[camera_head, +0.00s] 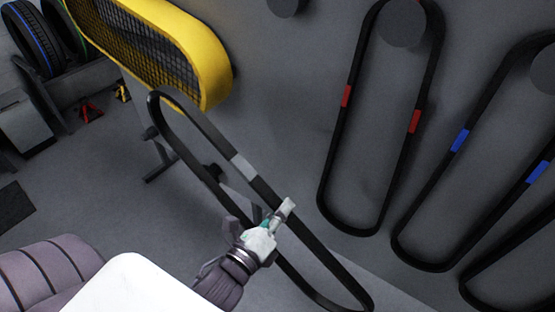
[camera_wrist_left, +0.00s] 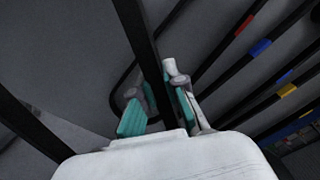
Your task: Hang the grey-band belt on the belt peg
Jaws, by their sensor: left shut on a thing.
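The grey-band belt (camera_head: 243,166) is a long black loop with a light grey band. It slants from upper left to lower right in the head view, in front of the wall. My left gripper (camera_head: 272,226) is shut on one side of the loop, below the grey band. In the left wrist view, a black strand of the belt (camera_wrist_left: 140,38) runs between the fingers of the left gripper (camera_wrist_left: 160,98). A dark round peg (camera_head: 287,5) at the top edge looks bare, but it is cut off; I cannot tell if it is the belt peg. My right gripper is out of view.
A red-band belt (camera_head: 347,96) hangs from a round peg (camera_head: 403,22). A blue-band belt (camera_head: 459,141) hangs farther right, with another belt beyond. A yellow guard with mesh (camera_head: 215,70) stands behind the held belt's upper end. Tyres (camera_head: 32,40) are at upper left.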

